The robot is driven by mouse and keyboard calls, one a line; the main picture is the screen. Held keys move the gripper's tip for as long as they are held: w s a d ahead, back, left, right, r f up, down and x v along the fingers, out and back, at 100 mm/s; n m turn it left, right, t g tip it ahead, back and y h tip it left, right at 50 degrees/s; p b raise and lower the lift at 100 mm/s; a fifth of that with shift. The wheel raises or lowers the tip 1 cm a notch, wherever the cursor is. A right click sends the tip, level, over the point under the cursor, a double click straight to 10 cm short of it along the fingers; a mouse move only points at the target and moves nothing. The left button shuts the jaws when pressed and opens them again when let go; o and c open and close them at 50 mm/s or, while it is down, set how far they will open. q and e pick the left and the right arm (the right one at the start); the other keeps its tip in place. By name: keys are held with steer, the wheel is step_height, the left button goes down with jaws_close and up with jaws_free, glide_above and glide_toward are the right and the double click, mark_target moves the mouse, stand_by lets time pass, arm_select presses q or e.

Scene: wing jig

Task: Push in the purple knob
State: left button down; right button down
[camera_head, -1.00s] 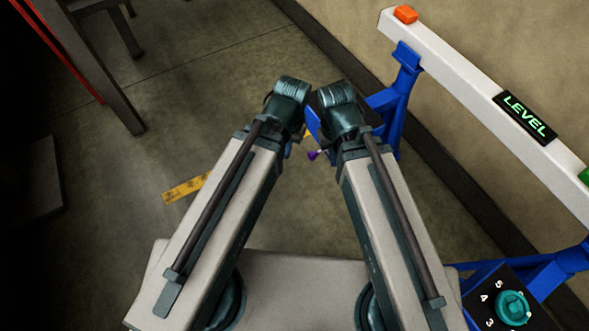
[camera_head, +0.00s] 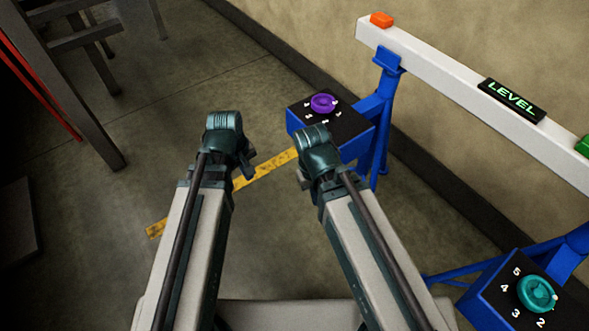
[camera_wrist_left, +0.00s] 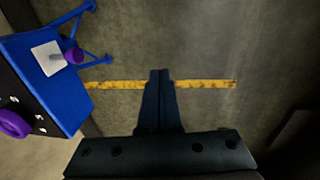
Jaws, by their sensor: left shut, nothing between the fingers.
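A purple knob (camera_wrist_left: 74,56) stands out on a short stem from a white plate (camera_wrist_left: 47,57) on the side of a blue box (camera_wrist_left: 45,75), in the left wrist view. In the head view this side knob is hidden. A purple dial (camera_head: 324,103) sits on the black top of the same blue box (camera_head: 362,138); it also shows at the left edge of the left wrist view (camera_wrist_left: 14,124). My left gripper (camera_wrist_left: 160,74) is shut and empty, pointing over the floor to the right of the knob and apart from it. My right gripper is hidden behind its arm.
A white beam (camera_head: 440,82) with a LEVEL display (camera_head: 512,100) runs along the wall on blue supports. A teal dial (camera_head: 536,293) is at the lower right. A yellow strip (camera_head: 220,190) lies on the open floor. A dark frame (camera_head: 70,100) stands at the left.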

arm_select(q)
steer(key=w+d+n+t+h, duration=0.1)
steer(key=w+d+n+h, duration=0.35)
steer(key=n, duration=1.35)
steer(key=w+d+f+y+b, duration=0.2)
steer(key=w+d+f+b, duration=0.2)
steer(key=d+f+b, duration=0.4)
steer(key=shift+w+d+f+b, duration=0.2)
steer(key=shift+w+d+b, duration=0.25)
steer(key=shift+b, duration=0.3)
steer(key=w+d, duration=0.2)
steer(key=d, duration=0.1)
steer(key=shift+w+d, duration=0.1)
steer(key=shift+w, duration=0.05)
